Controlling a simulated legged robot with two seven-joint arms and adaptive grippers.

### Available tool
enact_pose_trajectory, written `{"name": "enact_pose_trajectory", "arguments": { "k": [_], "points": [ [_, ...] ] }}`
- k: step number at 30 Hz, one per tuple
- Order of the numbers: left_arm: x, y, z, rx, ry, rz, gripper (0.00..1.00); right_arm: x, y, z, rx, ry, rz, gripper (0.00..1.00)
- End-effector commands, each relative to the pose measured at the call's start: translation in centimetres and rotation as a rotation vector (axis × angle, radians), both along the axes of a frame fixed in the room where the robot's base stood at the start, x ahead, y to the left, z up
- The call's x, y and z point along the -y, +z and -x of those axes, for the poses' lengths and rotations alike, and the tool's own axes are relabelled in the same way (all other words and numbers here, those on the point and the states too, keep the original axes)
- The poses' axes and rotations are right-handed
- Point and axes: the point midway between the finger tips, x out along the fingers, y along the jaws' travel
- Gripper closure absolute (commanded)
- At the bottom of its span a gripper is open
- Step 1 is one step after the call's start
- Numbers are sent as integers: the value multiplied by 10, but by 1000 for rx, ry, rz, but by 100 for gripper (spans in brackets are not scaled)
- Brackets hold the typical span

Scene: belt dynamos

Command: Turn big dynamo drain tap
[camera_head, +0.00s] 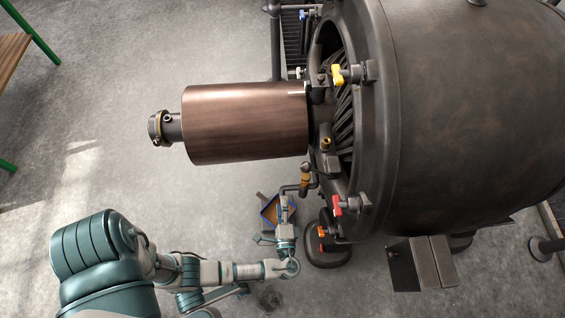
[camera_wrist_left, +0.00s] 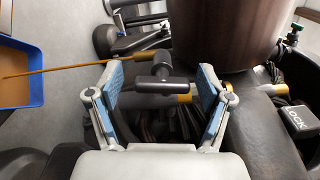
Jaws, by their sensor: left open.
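The big dynamo (camera_head: 470,100) fills the right of the head view. Its drain tap (camera_head: 305,175) is brass on a dark pipe, low at its front left. In the left wrist view, the tap's dark T-shaped handle (camera_wrist_left: 165,91) lies between the open fingers, with brass beside it. My left gripper (camera_head: 286,208) is open around the handle; the left wrist view shows its blue pads apart (camera_wrist_left: 160,74), with no clear contact. A thin brown line, like a stream, runs from the tap to a blue tray (camera_wrist_left: 38,60). My right gripper is out of view.
The tray (camera_head: 264,213) stands on the floor beside my left gripper. A brown cylinder (camera_head: 245,122) juts out left above the tap. Yellow (camera_head: 338,75) and red (camera_head: 337,205) handles sit on the dynamo rim. A lock-marked block (camera_wrist_left: 299,121) is at right.

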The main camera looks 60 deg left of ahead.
Motion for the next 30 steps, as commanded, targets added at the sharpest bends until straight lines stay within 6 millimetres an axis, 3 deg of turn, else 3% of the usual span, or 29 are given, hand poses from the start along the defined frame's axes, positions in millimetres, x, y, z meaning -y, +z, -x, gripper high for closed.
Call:
{"name": "enact_pose_trajectory", "arguments": {
  "k": [15, 26, 30],
  "points": [
    [64, -2, 27, -3, 1, 2, 21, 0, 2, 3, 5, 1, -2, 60],
    [67, -2, 28, -3, -1, 7, 21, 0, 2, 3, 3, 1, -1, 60],
    [65, -1, 25, -17, -39, 109, 21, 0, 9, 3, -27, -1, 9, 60]
  ]
}}
